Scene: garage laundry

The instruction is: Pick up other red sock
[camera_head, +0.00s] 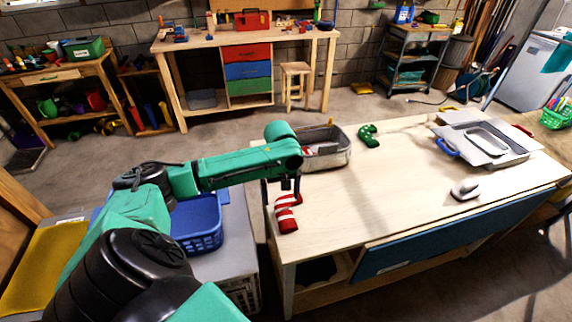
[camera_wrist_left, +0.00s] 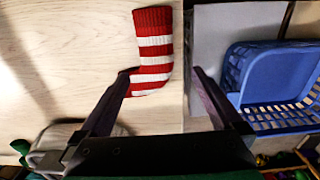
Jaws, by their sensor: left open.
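A red and white striped sock (camera_head: 287,214) lies on the wooden table near its left edge. In the left wrist view the sock (camera_wrist_left: 153,48) lies ahead of the fingertips, with its toe end between them. My left gripper (camera_head: 283,190) is open above the table, over the sock's far end; its two fingers also show spread in the left wrist view (camera_wrist_left: 163,78). A grey metal bin (camera_head: 330,152) behind the gripper holds something red and white, partly hidden by my arm. My right gripper is not in view.
A blue basket (camera_head: 198,226) stands left of the table. The table's middle is clear.

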